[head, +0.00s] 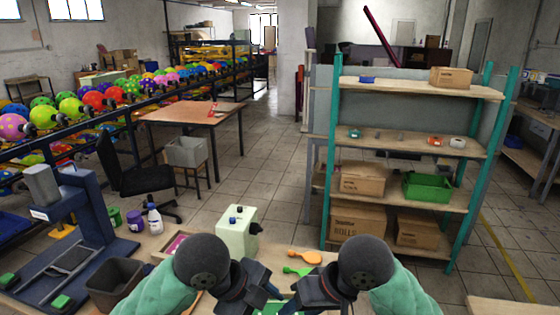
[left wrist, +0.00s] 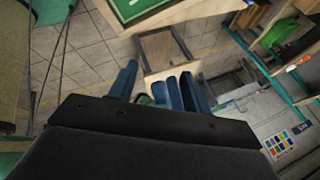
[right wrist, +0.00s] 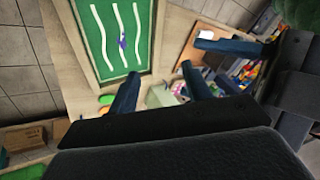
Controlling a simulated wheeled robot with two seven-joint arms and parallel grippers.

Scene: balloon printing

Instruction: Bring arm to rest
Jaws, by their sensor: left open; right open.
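My left gripper (head: 248,290) and right gripper (head: 322,288) are close together, low in the middle of the head view, with their wrists turned toward each other. In the left wrist view my left gripper's fingers (left wrist: 160,88) are spread. Dark blue parts show between them, and I cannot tell if they belong to the other gripper. In the right wrist view my right gripper's fingers (right wrist: 160,88) stand apart with no object held between them. Part of my other arm shows at the right of that view. The fingertips are mostly hidden in the head view.
An orange balloon-shaped piece (head: 306,257) and a green one (head: 297,270) lie just beyond the grippers. A cream machine (head: 237,236) stands behind. A blue press (head: 92,225) and dark bin (head: 116,282) are left. A green board (right wrist: 96,62) has white wavy lines. Shelves (head: 410,142) stand right.

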